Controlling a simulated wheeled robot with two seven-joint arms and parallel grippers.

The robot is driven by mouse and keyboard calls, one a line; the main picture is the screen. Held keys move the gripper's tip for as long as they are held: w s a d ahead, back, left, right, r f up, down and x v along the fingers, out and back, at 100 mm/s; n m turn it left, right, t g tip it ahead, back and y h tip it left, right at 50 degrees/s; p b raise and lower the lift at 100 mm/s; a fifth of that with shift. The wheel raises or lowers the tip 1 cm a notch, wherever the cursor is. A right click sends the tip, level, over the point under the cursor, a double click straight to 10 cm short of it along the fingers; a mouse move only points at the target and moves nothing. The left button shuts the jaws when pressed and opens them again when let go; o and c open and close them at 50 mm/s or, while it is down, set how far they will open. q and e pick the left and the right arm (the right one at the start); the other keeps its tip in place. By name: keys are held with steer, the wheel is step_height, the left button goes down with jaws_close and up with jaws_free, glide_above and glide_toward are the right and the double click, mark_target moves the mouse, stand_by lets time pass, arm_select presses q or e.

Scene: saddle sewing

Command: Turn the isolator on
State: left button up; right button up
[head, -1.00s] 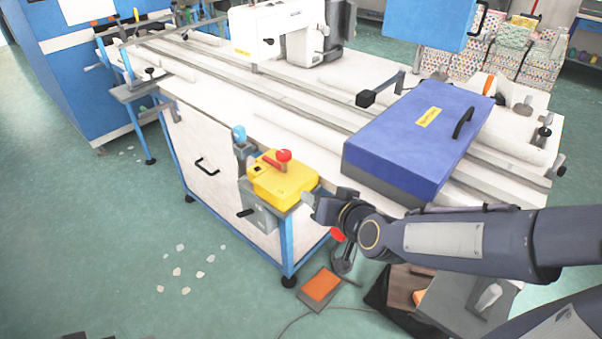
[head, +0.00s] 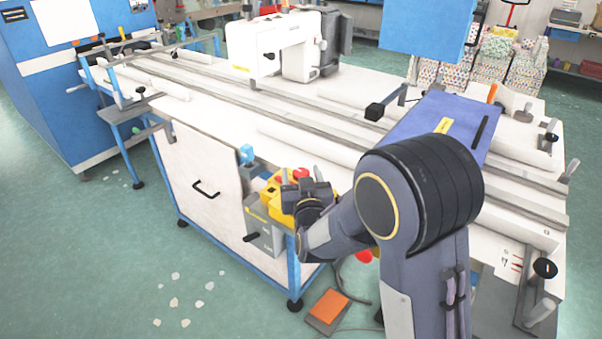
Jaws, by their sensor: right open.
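A grey box with a yellow label (head: 262,228) hangs on the front corner of the sewing table; it looks like the isolator. Its black lever (head: 250,237) sticks out to the left side of the box. A yellow box (head: 270,197) with red parts on top (head: 279,179) sits just above and behind it. My right gripper (head: 300,188) is open over the right part of the yellow box and hides some of it. I cannot tell if it touches the box. The lever is clear of the gripper. My left gripper is not in view.
A white sewing machine (head: 272,45) stands at the back. A blue knob (head: 246,153) rises beside the yellow box. An orange pedal (head: 328,306) is on the floor.

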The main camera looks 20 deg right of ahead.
steer(key=shift+w, duration=0.3)
